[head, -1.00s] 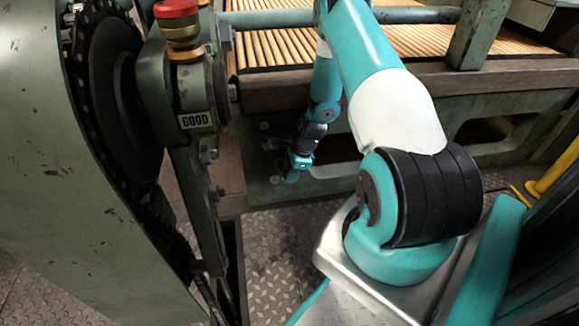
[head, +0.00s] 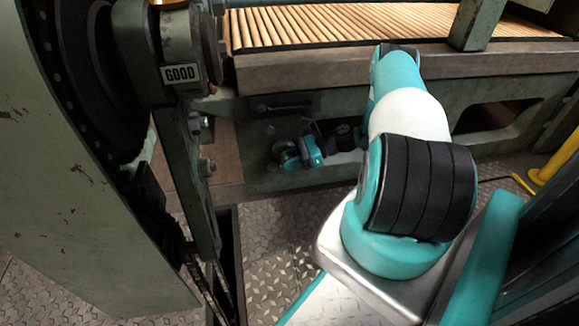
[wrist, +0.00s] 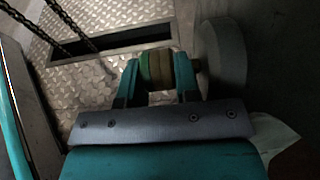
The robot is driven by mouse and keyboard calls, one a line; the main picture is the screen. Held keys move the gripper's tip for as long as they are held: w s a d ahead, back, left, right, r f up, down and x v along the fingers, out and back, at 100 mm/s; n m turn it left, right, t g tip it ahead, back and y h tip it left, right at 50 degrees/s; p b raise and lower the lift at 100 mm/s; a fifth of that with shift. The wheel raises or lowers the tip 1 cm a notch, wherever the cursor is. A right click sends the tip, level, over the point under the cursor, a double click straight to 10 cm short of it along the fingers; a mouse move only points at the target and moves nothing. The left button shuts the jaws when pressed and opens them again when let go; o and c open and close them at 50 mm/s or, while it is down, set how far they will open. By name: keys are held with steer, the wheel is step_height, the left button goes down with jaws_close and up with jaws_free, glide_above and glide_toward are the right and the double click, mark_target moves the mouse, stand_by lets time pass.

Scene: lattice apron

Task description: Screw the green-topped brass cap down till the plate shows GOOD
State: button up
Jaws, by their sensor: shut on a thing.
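The green-topped brass cap (wrist: 158,70) shows in the wrist view between the two fingers of my gripper (wrist: 157,78), which is shut on it. Its green end faces left and its brass side faces right, towards a round grey boss (wrist: 225,60). A short brass-coloured piece lies between cap and boss; I cannot tell how far the cap is screwed on. In the head view my gripper (head: 285,155) is small and low beside the machine frame, and the cap is hard to make out. A plate reading GOOD (head: 181,73) is on the upper-left bracket, apart from my gripper.
The green machine frame (head: 480,145) and its brown rail (head: 400,66) run behind my arm. A dark toothed wheel (head: 85,60) and bracket stand at left. A yellow post (head: 560,160) is at right. Patterned metal floor (head: 275,255) lies below, with a slot and chains in the wrist view.

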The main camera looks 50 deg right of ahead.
steer(key=shift+f+t+y+b, duration=0.3)
steer(key=shift+t+y+b, duration=0.3)
steer(key=shift+b, duration=0.65)
steer(key=shift+r, duration=0.1)
steer(key=o, duration=0.6)
steer(key=shift+o, duration=0.2)
